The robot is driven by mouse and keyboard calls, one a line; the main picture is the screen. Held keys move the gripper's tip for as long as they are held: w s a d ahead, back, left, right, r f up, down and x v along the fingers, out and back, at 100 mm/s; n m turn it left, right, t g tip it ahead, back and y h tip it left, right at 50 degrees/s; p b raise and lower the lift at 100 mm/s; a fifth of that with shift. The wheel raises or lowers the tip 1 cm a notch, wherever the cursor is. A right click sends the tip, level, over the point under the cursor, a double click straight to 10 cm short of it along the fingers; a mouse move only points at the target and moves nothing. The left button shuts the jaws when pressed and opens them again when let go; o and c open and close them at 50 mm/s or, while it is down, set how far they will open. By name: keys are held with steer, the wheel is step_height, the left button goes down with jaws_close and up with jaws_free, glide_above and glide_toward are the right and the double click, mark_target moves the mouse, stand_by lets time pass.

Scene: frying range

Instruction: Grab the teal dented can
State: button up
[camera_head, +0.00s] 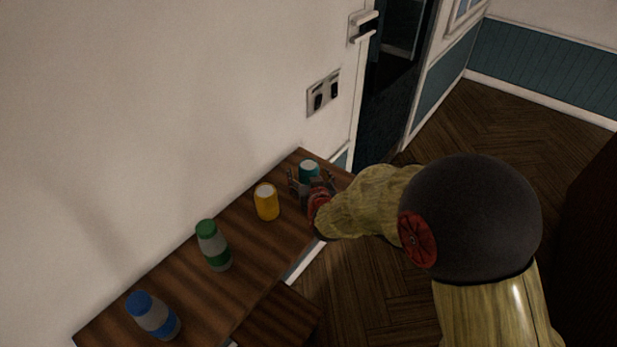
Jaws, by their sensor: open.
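The teal can (309,171) stands at the far end of the wooden table, near the wall. Its pale top and teal upper side show; its lower part is hidden behind my gripper, and I cannot make out the dent. My gripper (311,178) is at the can, with its dark fingers spread to the left and right of it. The jaws are open. I cannot tell whether either finger touches the can. My arm reaches in from the right.
A yellow can (267,202) stands close by on the left. A green-capped bottle (213,245) and a blue-capped bottle (153,315) stand nearer on the wooden table (190,281). The wall (150,130) with a switch plate (323,93) runs behind. Open floor (362,290) lies to the right.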

steer(key=shift+c, duration=0.8)
steer(key=c, duration=0.7)
steer(key=shift+c, duration=0.4)
